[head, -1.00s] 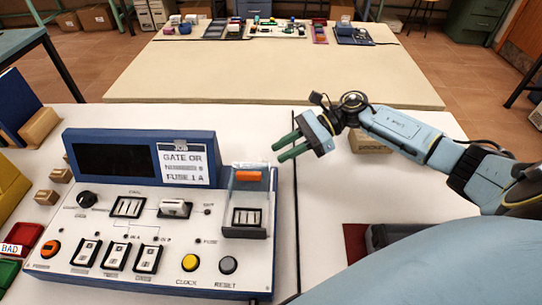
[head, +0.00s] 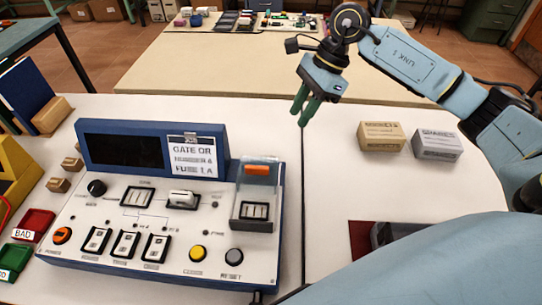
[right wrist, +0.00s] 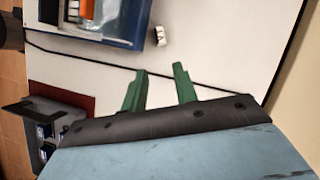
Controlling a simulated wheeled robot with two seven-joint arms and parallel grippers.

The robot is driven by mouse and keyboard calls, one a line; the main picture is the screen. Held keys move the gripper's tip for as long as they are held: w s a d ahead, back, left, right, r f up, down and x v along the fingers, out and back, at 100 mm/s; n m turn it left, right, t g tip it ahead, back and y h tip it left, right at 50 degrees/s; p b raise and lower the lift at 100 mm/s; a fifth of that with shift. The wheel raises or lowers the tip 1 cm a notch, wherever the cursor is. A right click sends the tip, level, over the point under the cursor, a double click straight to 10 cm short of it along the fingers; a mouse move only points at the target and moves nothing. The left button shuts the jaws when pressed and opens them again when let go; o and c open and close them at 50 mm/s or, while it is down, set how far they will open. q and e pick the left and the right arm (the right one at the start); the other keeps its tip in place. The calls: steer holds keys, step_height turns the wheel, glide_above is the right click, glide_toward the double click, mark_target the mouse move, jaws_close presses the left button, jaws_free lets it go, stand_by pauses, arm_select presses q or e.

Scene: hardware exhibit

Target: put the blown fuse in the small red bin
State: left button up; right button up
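The small red bin (head: 33,224), labelled BAD, stands at the left beside the blue and white test panel (head: 165,240). I cannot make out a fuse for certain. The panel has a white block (head: 184,198) in its upper middle and a clear-covered box (head: 254,208) with an orange piece (head: 257,169) at its right. My right gripper (head: 305,106) is beyond the panel's right end, above the table, fingers pointing down. Its green fingers stand apart and empty in the right wrist view (right wrist: 160,69). A small whitish object (right wrist: 160,36) lies beside the panel there. My left gripper is out of view.
A green bin (head: 14,258) sits in front of the red one. Two small boxes, tan (head: 381,136) and grey (head: 437,145), stand on the right table. A dark tray (head: 391,234) lies on a red mat (head: 360,240). The table right of the panel is mostly clear.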

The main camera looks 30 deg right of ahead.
steer(key=b, duration=0.1)
glide_toward(273, 155)
steer(key=f, duration=0.3)
steer(key=shift+a+h, duration=0.3)
steer(key=shift+a, duration=0.1)
steer(key=x, duration=0.5)
steer(key=shift+a+r+b, duration=0.2)
steer(key=shift+a+b, duration=0.1)
steer(key=shift+a, duration=0.1)
steer(key=shift+a+f, duration=0.1)
steer(key=shift+f, duration=0.2)
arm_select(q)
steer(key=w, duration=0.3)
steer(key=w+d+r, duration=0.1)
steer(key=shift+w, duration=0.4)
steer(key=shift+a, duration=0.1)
arm_select(e)
jaws_close()
